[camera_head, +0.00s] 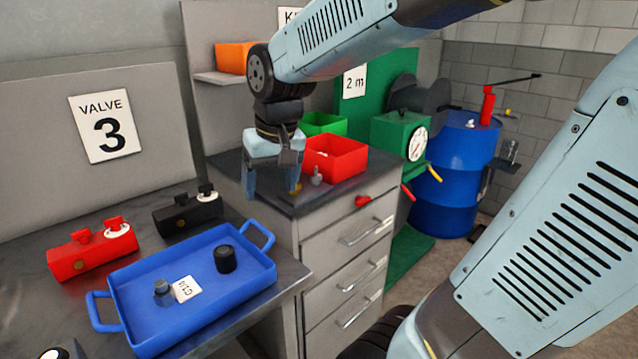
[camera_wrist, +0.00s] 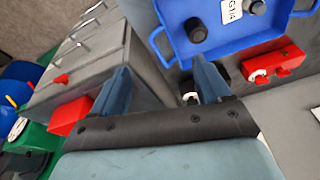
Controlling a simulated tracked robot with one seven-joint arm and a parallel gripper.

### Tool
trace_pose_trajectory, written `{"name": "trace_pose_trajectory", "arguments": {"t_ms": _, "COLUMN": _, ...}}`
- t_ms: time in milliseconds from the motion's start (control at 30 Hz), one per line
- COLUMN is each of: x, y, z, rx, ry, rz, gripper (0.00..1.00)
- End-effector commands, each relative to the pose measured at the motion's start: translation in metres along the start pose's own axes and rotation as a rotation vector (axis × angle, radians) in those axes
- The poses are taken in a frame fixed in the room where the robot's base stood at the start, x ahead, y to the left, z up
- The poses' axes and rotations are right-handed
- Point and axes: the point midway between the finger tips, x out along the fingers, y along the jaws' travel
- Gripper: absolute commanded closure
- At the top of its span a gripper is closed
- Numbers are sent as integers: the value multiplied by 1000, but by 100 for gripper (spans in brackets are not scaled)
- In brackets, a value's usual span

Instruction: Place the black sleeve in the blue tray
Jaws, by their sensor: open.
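The blue tray (camera_head: 205,322) stands on the dark bench at the lower left, with a handle at each end. The black sleeve (camera_head: 226,259) stands upright inside it, in the right part. A small grey metal fitting (camera_head: 163,293) and a white label (camera_head: 186,288) are also in the tray. In the wrist view the tray (camera_wrist: 215,55) is at the top, with the black sleeve (camera_wrist: 196,31) in it. My gripper (camera_head: 272,186) is open and empty, above the front edge of the drawer cabinet top, apart from the sleeve. It also shows in the wrist view (camera_wrist: 165,80).
A red block (camera_head: 92,251) and a black block (camera_head: 188,214) stand behind the tray. A red bin (camera_head: 335,158), a green bin (camera_head: 323,124) and a small metal piece (camera_head: 316,177) are on the cabinet (camera_head: 345,235). A blue drum (camera_head: 458,175) stands at the right.

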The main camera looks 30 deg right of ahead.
Motion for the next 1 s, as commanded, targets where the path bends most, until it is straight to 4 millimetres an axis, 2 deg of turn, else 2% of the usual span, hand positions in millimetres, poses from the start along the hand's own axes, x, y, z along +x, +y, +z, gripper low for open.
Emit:
{"name": "trace_pose_trajectory", "arguments": {"t_ms": 33, "x": -9, "y": 8, "z": 9, "rx": 7, "ry": 30, "rz": 2, "gripper": 23}}
{"name": "trace_pose_trajectory", "arguments": {"t_ms": 233, "x": -36, "y": 32, "z": 44, "rx": 18, "ry": 132, "rz": 23, "gripper": 23}}
{"name": "trace_pose_trajectory", "arguments": {"t_ms": 400, "x": -49, "y": 44, "z": 71, "rx": 24, "ry": 201, "rz": 49, "gripper": 23}}
{"name": "trace_pose_trajectory", "arguments": {"t_ms": 500, "x": -52, "y": 45, "z": 80, "rx": 26, "ry": 226, "rz": 62, "gripper": 23}}
{"name": "trace_pose_trajectory", "arguments": {"t_ms": 667, "x": -54, "y": 46, "z": 87, "rx": 25, "ry": 242, "rz": 71, "gripper": 23}}
{"name": "trace_pose_trajectory", "arguments": {"t_ms": 1000, "x": -54, "y": 46, "z": 88, "rx": 25, "ry": 243, "rz": 71, "gripper": 23}}
